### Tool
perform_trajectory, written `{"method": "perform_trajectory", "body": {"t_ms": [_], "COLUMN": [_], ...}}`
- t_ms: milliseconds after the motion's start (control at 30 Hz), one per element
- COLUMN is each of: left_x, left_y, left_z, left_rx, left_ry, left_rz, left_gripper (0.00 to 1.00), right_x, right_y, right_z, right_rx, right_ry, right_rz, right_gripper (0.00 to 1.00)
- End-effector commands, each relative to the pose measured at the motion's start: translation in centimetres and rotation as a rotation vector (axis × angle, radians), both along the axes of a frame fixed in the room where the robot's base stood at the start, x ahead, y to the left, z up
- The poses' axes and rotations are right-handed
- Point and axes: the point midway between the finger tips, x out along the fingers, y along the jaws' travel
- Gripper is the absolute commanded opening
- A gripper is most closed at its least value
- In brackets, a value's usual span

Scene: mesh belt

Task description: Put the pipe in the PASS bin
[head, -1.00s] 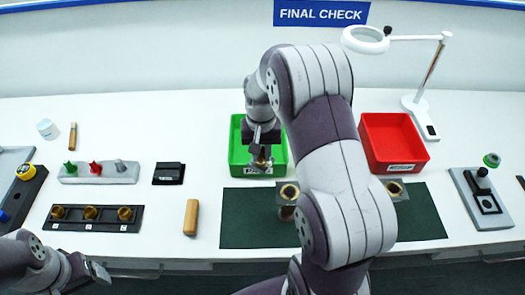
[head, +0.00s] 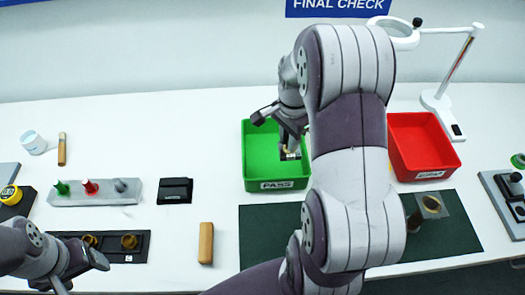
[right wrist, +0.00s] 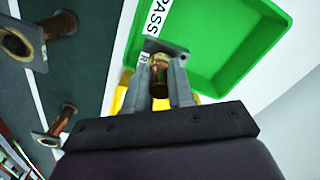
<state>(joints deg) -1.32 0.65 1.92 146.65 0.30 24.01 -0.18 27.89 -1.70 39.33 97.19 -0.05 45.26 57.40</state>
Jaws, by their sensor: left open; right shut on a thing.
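My right gripper (head: 291,147) is shut on a brassy pipe with a square flange (head: 290,155). In the head view the pipe appears over the right part of the green PASS bin (head: 262,184). In the right wrist view the pipe (right wrist: 159,80) sits between the two fingers, and its flange overlaps the label on the edge of the PASS bin (right wrist: 222,82). Its exact height above the bin is hard to tell. My left gripper (head: 98,261) is open and empty at the lower left, far from the bin.
A red bin (head: 425,177) stands to the right. Another flanged pipe (head: 432,205) is on the dark green mat (head: 262,222); the right wrist view shows two such pipes. A magnifier lamp (head: 440,100) stands at the back right. My right arm hides part of the mat.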

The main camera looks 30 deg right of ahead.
Motion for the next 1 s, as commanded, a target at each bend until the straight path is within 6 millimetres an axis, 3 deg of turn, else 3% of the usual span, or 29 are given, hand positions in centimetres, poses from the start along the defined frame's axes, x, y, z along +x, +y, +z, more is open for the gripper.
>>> {"method": "perform_trajectory", "body": {"t_ms": [67, 300, 600, 967, 1000], "left_x": [0.0, 0.0, 0.0, 0.0, 0.0], "left_y": [0.0, 0.0, 0.0, 0.0, 0.0], "left_z": [-0.9, 0.0, 0.5, 0.2, 0.2], "left_rx": [0.000, 0.000, 0.000, 0.000, 0.000], "left_ry": [0.000, 0.000, 0.000, 0.000, 0.000], "left_rz": [0.000, 0.000, 0.000, 0.000, 0.000], "left_gripper": [0.73, 0.73, 0.73, 0.73, 0.73], "right_x": [0.0, -0.1, -0.1, -0.1, -0.1], "right_y": [0.0, 0.0, 0.0, 0.0, 0.0], "right_z": [-1.5, -6.3, -11.1, -11.8, -11.9], "right_rx": [-0.001, 0.000, 0.000, -0.002, -0.001], "right_ry": [-0.001, 0.001, 0.000, -0.002, -0.002], "right_rz": [0.001, 0.002, 0.002, 0.002, 0.002], "right_gripper": [0.00, 0.00, 0.00, 0.00, 0.26]}}
